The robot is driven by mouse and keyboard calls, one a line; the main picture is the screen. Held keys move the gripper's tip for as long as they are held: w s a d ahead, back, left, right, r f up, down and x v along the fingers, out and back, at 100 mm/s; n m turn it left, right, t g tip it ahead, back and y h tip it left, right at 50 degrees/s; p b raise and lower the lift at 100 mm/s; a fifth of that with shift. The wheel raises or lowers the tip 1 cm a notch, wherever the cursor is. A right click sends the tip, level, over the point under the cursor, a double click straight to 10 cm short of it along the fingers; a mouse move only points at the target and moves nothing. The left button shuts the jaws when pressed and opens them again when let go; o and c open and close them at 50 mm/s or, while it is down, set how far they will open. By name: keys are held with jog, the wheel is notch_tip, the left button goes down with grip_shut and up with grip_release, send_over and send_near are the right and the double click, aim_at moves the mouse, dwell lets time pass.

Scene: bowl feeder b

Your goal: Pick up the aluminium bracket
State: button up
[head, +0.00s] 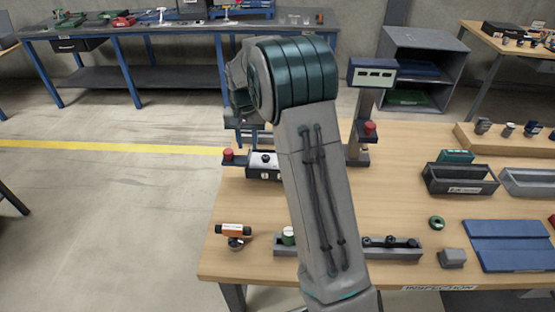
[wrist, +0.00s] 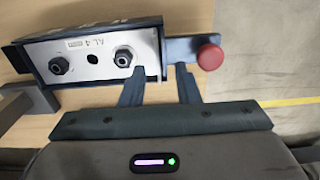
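A silver plate marked AL-4 (wrist: 93,60), which looks like the aluminium bracket, lies in a dark fixture (wrist: 85,29) in the wrist view. It has two dark nuts and a hole between them. In the head view the plate (head: 258,172) is partly hidden by my arm. My gripper (wrist: 160,74) is open, its two fingers apart at the fixture's right end. The left finger overlaps the plate's lower right corner in the picture; I cannot tell whether it touches. Nothing is seen held. My gripper's fingers are not visible in the head view.
A red knob (wrist: 209,56) stands just right of the fingers. A grey block (wrist: 27,105) is at the wrist view's left. On the bench are an orange-banded tool (head: 234,230), a green ring (head: 437,222), a dark bin (head: 459,181) and blue mats (head: 512,243).

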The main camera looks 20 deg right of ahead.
aim_at(250, 153)
jog(key=shift+d+f+p, duration=0.2)
jog(key=shift+f+p, duration=0.25)
jog(key=shift+f, duration=1.45)
grip_shut()
jog(key=shift+r, duration=0.1)
